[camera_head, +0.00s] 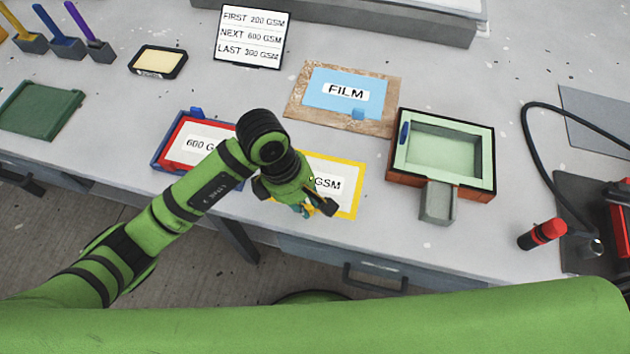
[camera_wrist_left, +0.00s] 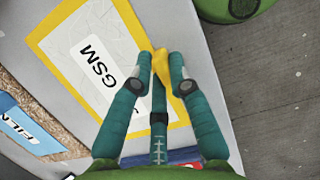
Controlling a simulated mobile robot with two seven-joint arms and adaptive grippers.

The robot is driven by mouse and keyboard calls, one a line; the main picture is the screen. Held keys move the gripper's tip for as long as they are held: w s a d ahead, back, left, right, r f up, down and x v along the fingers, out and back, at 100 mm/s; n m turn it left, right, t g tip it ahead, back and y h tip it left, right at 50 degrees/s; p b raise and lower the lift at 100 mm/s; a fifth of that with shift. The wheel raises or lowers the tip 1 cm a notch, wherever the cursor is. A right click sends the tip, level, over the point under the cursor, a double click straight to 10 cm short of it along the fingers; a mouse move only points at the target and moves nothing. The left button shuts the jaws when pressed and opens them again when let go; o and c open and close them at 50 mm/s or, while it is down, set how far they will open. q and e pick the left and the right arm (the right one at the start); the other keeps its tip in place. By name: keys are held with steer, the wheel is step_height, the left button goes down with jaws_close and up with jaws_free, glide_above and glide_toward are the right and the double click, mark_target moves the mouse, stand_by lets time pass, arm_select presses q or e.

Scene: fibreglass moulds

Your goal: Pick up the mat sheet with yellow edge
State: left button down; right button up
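The mat sheet with the yellow edge (camera_head: 347,172) lies on the grey table, with a white label partly reading GSM. My left gripper (camera_head: 303,207) is over its near left part and hides some of it. In the left wrist view the sheet's yellow edge (camera_wrist_left: 76,78) shows. A yellow tab (camera_wrist_left: 160,64) at the sheet's edge lies between the teal fingertips of my left gripper (camera_wrist_left: 161,63). The fingertips are close to the tab, but I cannot tell whether they press on it. My right gripper is in neither view.
The red-edged 600 sheet (camera_head: 185,147) in a blue tray is left of it. The blue FILM sheet (camera_head: 332,83) on a brown board lies behind. A green mould (camera_head: 490,155) stands to the right. The table's front edge is close.

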arm_select(q)
steer(key=shift+r, duration=0.1)
steer(key=shift+r, duration=0.2)
step_height(320, 180, up, 4)
steer(key=shift+w+f+b, duration=0.1)
steer(key=shift+f+b, duration=0.05)
steer(key=shift+b, duration=0.65)
steer(key=s+r+b, duration=0.1)
steer(key=s+r, duration=0.5)
steer(key=s, duration=0.6)
steer(key=shift+r, duration=0.4)
steer(key=shift+w+d, duration=0.1)
